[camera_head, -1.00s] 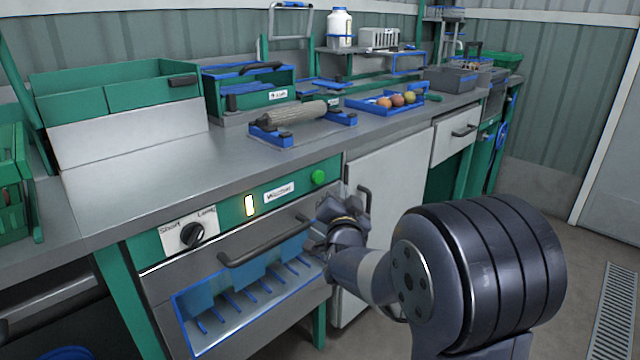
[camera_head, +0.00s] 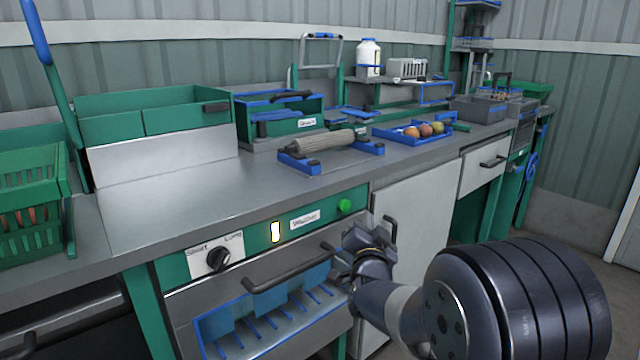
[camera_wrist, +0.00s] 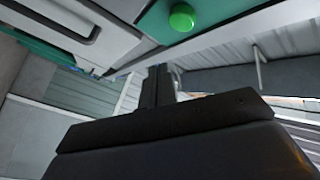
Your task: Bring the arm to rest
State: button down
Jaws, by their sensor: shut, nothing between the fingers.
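My gripper (camera_head: 366,236) is in front of the counter's lower front, just right of the drawer handle, at the end of my folded arm. In the wrist view my gripper (camera_wrist: 157,72) shows as dark fingers close together, with nothing between them. The green button (camera_wrist: 181,17) is near the top of that view. Whether the gripper touches the panel or handle cannot be told from the head view.
The front panel has a dark knob (camera_head: 218,258), a green button (camera_head: 345,206) and a bar handle (camera_head: 290,270). Open floor lies at the right.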

jog(key=p, duration=0.2)
jog(key=shift+w+a+r+p, duration=0.2)
jog(key=shift+w+a+p, duration=0.1)
jog(key=shift+w, duration=0.1)
jog(key=shift+p, duration=0.85)
jog(key=shift+s+d+f+b, duration=0.15)
jog(key=shift+s+d+b, duration=0.65)
jog(key=shift+s, duration=0.4)
jog(key=shift+s+d+f+b, duration=0.1)
jog(key=shift+s+d+b, duration=0.6)
jog(key=shift+s+d, duration=0.35)
jog(key=shift+a, duration=0.2)
jog(key=w+a, duration=0.1)
jog(key=w, duration=0.1)
jog(key=w+a+b, duration=0.1)
jog(key=w+a, duration=0.1)
jog(key=shift+w+a+f, duration=0.2)
jog(key=shift+w, duration=0.1)
